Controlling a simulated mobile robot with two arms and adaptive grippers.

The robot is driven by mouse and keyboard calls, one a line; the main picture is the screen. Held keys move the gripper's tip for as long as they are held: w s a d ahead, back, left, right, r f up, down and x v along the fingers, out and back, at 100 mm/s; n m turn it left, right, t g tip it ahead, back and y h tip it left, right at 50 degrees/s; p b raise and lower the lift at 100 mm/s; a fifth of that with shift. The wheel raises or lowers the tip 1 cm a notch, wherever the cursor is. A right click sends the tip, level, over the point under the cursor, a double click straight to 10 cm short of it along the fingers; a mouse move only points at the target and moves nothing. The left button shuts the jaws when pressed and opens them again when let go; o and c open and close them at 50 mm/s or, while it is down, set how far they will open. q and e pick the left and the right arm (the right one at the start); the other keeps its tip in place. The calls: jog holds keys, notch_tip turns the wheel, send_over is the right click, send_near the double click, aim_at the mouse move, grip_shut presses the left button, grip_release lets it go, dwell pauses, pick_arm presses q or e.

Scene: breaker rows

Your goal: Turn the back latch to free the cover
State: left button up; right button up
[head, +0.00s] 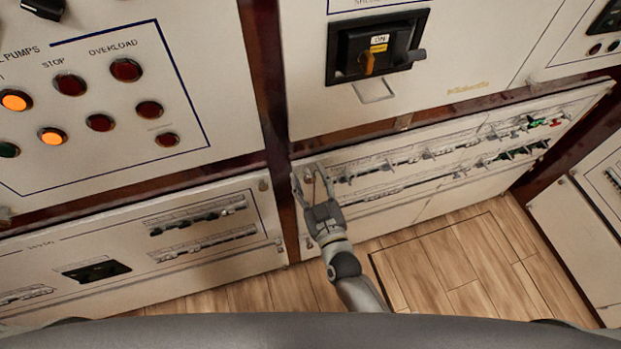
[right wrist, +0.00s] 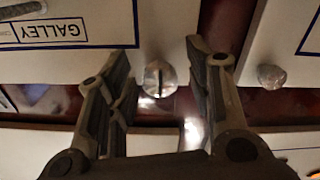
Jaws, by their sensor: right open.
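The cover is the lower white breaker panel (head: 420,205), standing closed below the switch cabinet. The back latch, a small round metal knob with a raised bar (right wrist: 160,78), sits by the panel's upper left corner, and it also shows in the head view (head: 307,173). Its bar looks upright in the right wrist view. My right gripper (head: 312,174) is at that corner, open, with one finger on each side of the latch. In the right wrist view the fingers (right wrist: 162,52) stand apart from the knob on both sides. My left gripper is not in view.
Another small knob (head: 263,185) is on the neighbouring left panel. Breaker rows (head: 440,152) run along the cover to the right. The wooden floor (head: 460,255) in front is clear.

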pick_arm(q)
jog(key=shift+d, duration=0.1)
pick_arm(e)
jog(key=c, duration=0.4)
grip_shut()
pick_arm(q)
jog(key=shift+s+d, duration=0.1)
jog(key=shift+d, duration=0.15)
